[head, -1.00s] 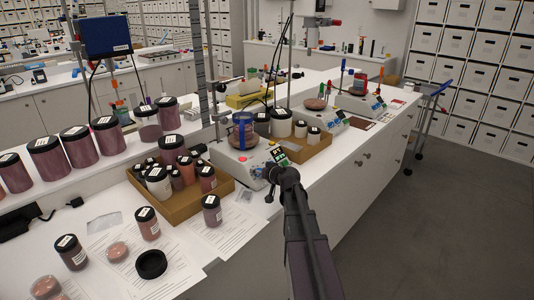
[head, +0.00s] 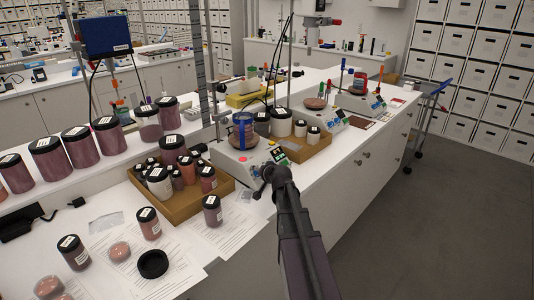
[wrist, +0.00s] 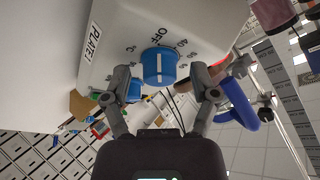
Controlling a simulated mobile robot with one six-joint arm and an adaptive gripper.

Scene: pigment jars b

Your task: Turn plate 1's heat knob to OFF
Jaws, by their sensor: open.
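The nearest hot plate (head: 226,158) is white, with a blue-banded vessel (head: 242,132) on top. In the wrist view its white housing (wrist: 120,40) carries the label PLATE 1. Its blue heat knob (wrist: 159,66) has a white line on its face, and OFF is printed above it with scale numbers around. I cannot tell for certain which mark the line points to. My gripper (wrist: 164,92) is open, its fingers on either side of the knob, with gaps visible. In the head view my gripper (head: 262,188) is at the plate's front and hides part of its panel.
A second blue knob (wrist: 133,90) shows by the left finger. A cardboard tray of jars (head: 180,205) stands left of the plate, another tray (head: 312,147) right of it. Two more hot plates stand farther along the bench. The floor (head: 430,220) on the right is clear.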

